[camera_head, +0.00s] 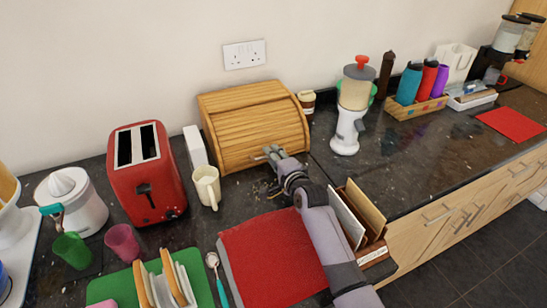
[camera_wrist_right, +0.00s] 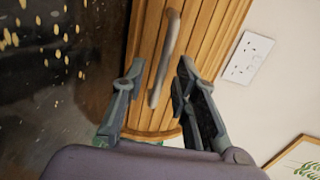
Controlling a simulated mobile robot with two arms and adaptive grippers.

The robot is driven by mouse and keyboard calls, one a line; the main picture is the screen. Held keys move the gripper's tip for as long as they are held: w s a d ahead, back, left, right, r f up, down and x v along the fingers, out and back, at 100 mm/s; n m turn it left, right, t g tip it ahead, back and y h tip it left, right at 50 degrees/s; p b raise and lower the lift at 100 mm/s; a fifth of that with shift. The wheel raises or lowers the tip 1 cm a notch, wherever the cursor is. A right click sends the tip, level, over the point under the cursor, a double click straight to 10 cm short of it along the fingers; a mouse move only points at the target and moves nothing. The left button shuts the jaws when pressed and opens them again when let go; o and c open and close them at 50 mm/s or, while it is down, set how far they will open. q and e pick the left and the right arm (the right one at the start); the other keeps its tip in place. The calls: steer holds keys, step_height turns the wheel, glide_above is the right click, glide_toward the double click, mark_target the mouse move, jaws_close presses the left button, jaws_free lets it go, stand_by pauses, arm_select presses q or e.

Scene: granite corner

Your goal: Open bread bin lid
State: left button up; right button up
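The wooden bread bin (camera_head: 245,125) stands against the back wall in the head view, its slatted roll lid (camera_head: 262,128) down. A grey bar handle (camera_wrist_right: 166,50) runs across the lid's lower part, as the right wrist view shows. My right gripper (camera_head: 272,154) is at the handle, low on the lid's front. In the right wrist view my right gripper (camera_wrist_right: 160,72) is open, with one finger on each side of the handle's near end. Gaps show between the fingers and the handle. My left gripper is in neither view.
A cream mug (camera_head: 207,187) and a red toaster (camera_head: 146,172) stand left of the bin. A small lidded jar (camera_head: 306,101) and a white blender (camera_head: 349,115) stand to its right. A red mat (camera_head: 270,255) and a letter rack (camera_head: 362,222) lie near my right arm.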

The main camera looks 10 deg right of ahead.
steer(key=shift+c, duration=0.2)
jaws_close()
stand_by(0.7)
